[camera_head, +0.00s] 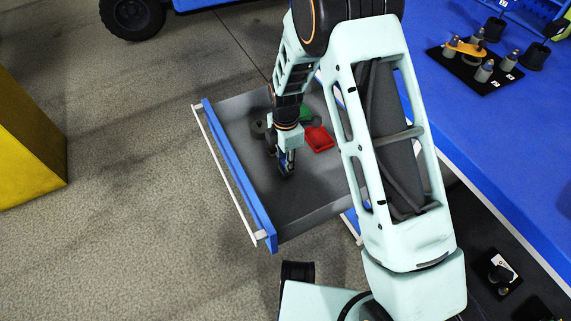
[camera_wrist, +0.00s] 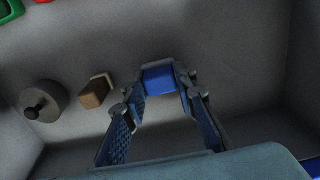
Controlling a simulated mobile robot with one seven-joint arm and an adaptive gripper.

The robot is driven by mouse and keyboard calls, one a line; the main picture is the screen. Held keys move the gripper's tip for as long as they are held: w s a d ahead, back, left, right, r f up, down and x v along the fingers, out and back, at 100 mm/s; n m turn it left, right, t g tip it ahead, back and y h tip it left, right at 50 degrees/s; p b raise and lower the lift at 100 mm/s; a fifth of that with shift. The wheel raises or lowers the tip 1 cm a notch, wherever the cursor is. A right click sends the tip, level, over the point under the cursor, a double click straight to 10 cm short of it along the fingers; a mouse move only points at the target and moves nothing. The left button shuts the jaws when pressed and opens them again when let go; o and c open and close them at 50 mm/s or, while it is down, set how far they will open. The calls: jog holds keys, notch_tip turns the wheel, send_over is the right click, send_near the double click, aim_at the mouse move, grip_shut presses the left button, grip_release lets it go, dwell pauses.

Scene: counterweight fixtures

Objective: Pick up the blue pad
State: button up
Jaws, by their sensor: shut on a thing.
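The blue pad (camera_wrist: 158,79) shows in the wrist view as a small blue block between my fingertips, low in an open grey drawer. My gripper (camera_wrist: 158,92) is shut on it, with one finger at each side. In the head view my gripper (camera_head: 287,165) points down into the drawer (camera_head: 264,222). The pad cannot be made out clearly in that view. I cannot tell whether the pad touches the drawer floor.
In the wrist view a brown block (camera_wrist: 95,92) and a round grey weight with a knob (camera_wrist: 44,100) lie left of my gripper. A red bin (camera_head: 319,138) and a green bin (camera_head: 305,114) sit in the drawer. A blue bench (camera_head: 460,130) stands right.

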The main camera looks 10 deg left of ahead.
jog(key=s+d+r+p, duration=0.4)
jog(key=s+d+r, duration=0.4)
jog(key=s+r, duration=0.3)
jog(key=shift+s+d+p, duration=0.15)
jog(key=shift+p, duration=0.25)
jog(key=shift+r, duration=0.1)
